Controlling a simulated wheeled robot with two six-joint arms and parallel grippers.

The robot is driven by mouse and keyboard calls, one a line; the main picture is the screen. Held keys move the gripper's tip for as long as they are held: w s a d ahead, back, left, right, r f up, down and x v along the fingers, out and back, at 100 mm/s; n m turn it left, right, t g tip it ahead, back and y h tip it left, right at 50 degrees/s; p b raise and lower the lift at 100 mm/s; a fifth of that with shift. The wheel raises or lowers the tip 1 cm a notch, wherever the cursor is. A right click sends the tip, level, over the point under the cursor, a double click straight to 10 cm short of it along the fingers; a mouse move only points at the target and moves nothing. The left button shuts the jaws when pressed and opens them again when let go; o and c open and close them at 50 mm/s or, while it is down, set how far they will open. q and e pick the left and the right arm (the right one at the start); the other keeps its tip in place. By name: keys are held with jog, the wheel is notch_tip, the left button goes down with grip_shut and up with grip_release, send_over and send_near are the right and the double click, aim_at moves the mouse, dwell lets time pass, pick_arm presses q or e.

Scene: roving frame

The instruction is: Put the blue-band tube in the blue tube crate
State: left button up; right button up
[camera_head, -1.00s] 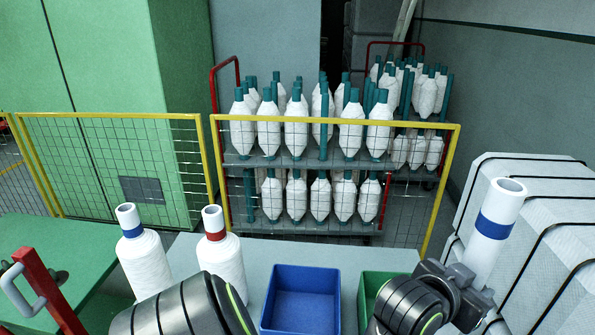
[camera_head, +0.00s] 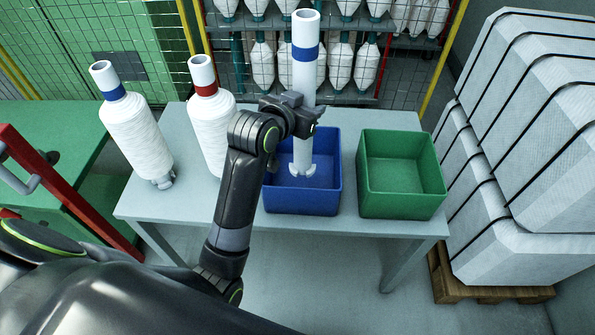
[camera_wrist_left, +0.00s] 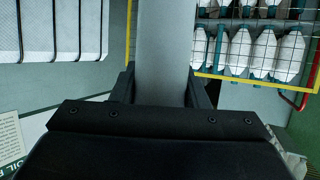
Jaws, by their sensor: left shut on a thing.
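The blue-band tube (camera_head: 305,78) is white, bare and upright, with a blue band near its top. My left gripper (camera_head: 303,119) is shut around its middle. The blue tube crate (camera_head: 301,201) stands on the table, and the tube's flared lower end shows against its inside. I cannot tell whether the tube touches the crate floor. In the left wrist view the tube (camera_wrist_left: 167,42) rises between the fingers of my left gripper (camera_wrist_left: 160,88); its ends are out of frame. My right gripper is not in view.
A green crate (camera_head: 403,205) stands right of the blue one. Left on the grey table (camera_head: 187,213) are two wound bobbins, one blue-banded (camera_head: 136,130) and one red-banded (camera_head: 209,118). A mesh fence (camera_head: 365,85) stands behind. Stacked white bales (camera_head: 540,130) stand on a pallet at right.

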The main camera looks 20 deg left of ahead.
aim_at(300, 143)
pick_arm(q)
notch_tip(300, 143, down, 10)
jog(key=shift+r+b, duration=0.2)
jog(key=shift+b, duration=0.45)
jog(key=shift+f, duration=0.1)
jog(key=o, duration=1.1)
